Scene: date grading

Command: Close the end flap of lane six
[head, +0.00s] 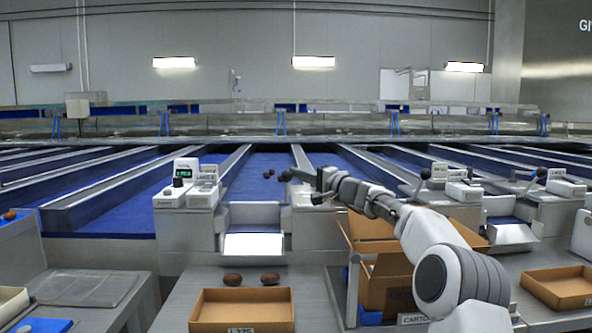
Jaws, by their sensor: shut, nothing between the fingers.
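The middle lane ends at the near side in a pale grey end flap (254,214), with a bright white sloped lip (254,245) below it. I cannot read a lane number here, so I cannot tell if it is lane six. My gripper (316,190) is at the end of my arm, just right of this lane end and above the flap's height. It looks shut and empty. A dark round knob (285,176) shows just left of my gripper; I cannot tell whether they touch. The gripper partly hides what lies behind it.
A white console (186,184) stands left of the lane end. An open carton (370,285) stands under my arm. Another lane end (513,234) and carton tray (562,287) are at right.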

